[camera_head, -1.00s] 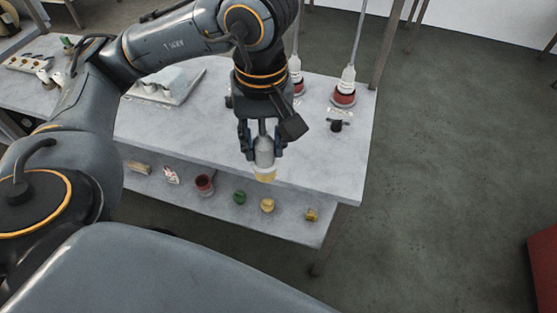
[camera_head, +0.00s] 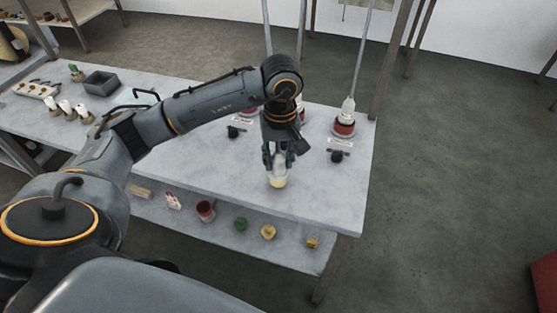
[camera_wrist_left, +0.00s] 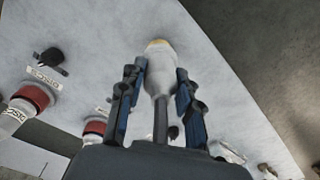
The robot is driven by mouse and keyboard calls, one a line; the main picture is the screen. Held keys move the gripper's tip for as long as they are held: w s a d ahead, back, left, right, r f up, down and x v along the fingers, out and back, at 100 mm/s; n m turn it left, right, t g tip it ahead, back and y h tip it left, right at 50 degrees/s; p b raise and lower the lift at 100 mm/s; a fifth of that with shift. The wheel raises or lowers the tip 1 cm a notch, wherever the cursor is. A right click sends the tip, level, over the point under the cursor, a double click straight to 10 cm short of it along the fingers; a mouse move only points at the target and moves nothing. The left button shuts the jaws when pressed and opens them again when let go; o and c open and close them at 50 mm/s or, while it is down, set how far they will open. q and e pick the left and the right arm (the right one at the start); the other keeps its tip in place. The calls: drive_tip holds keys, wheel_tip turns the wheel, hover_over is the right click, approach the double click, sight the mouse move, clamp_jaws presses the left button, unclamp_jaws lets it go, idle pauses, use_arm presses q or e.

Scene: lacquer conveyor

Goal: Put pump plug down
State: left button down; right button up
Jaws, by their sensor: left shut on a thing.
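The pump plug (camera_head: 278,173) is a pale white-grey bottle-shaped piece with a yellow end, upright with the yellow end down in the head view. My left gripper (camera_head: 277,160) is shut on it from above, over the front right part of the grey table (camera_head: 190,165). I cannot tell whether its lower end touches the tabletop. In the left wrist view the plug (camera_wrist_left: 158,68) sits between the two blue-lined fingers, its dark stem towards the palm. My right gripper is not in view.
Behind the plug stand red-and-white pump fittings (camera_head: 344,122) on rods, with black knobs (camera_head: 338,156) in front. The lower shelf (camera_head: 290,254) holds a red cup (camera_head: 205,210), a green piece (camera_head: 240,223) and yellow pieces (camera_head: 268,232). Tabletop left of the plug is clear.

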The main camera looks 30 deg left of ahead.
use_arm(q)
drive_tip(key=shift+f, duration=0.85)
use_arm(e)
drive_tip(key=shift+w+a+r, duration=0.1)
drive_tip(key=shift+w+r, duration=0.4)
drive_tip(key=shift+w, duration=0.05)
use_arm(q)
drive_tip(key=shift+f, duration=0.1)
drive_tip(key=shift+f, duration=0.1)
drive_tip(key=c, duration=0.9)
unclamp_jaws()
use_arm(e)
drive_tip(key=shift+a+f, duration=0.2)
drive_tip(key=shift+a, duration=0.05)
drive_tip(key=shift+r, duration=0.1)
